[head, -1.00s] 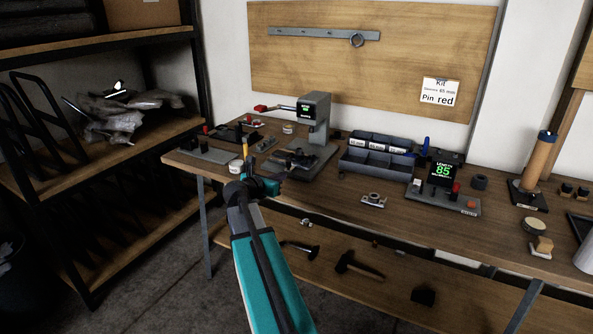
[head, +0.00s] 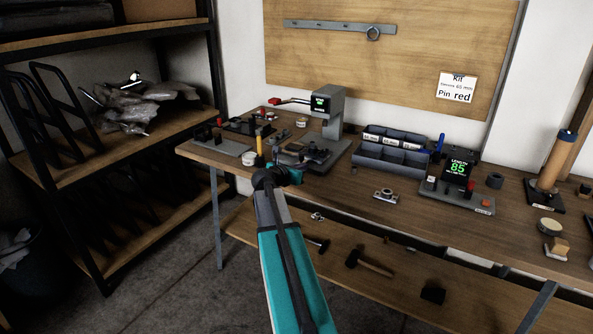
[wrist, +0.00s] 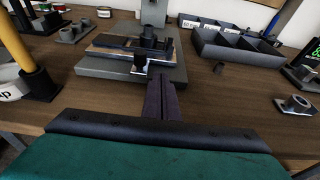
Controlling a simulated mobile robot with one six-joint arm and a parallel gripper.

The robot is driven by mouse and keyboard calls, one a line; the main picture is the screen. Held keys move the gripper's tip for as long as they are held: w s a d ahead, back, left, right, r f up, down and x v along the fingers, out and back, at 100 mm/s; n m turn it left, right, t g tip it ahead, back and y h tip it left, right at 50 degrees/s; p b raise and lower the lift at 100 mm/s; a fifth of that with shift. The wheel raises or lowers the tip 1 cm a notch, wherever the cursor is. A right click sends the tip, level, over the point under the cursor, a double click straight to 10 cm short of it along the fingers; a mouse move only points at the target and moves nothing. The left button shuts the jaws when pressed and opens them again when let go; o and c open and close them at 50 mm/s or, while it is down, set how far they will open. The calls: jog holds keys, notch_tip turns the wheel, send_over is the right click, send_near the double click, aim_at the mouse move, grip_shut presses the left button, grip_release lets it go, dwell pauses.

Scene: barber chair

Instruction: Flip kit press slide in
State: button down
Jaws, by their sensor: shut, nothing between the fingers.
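The press (head: 333,118) stands at the back left of the bench, with a grey column, a small lit screen and a red-knobbed lever. Its slide (head: 306,156), a plate with dark fixtures on top, sits out on the base in front of the column. In the wrist view the slide (wrist: 122,50) carries a dark upright block, and a small dark knob (wrist: 139,62) stands at its near edge. My gripper (wrist: 160,80) is shut and empty, its fingertips just in front of the press base, close to the knob. Whether they touch it I cannot tell. In the head view my arm hides part of the base.
A yellow post (head: 260,145) stands close left of my arm. A grey divided bin (head: 390,160) is right of the press. A length gauge (head: 458,170) reads 85. A small flanged part (head: 385,195) lies on clear bench. A kit card (head: 457,88) reads 65 mm, pin red.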

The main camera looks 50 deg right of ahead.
aim_at(324, 151)
jog(key=x, duration=0.4)
jog(key=shift+d+r, duration=0.15)
jog(key=shift+w+d, duration=0.15)
jog(key=shift+d, duration=0.5)
jog(key=shift+w+d, duration=0.2)
jog(key=shift+d, duration=0.45)
jog(key=shift+w+d+p, duration=0.15)
jog(key=shift+d+p, duration=0.2)
jog(key=shift+d, duration=0.15)
jog(key=w+d+p, duration=0.1)
jog(key=d, duration=0.2)
jog(key=d+p, duration=0.1)
jog(key=d, duration=0.3)
jog(key=w+d+p, duration=0.1)
jog(key=d+p, duration=0.1)
jog(key=d, duration=0.2)
jog(key=shift+w+d, duration=0.1)
jog(key=shift+w, duration=0.25)
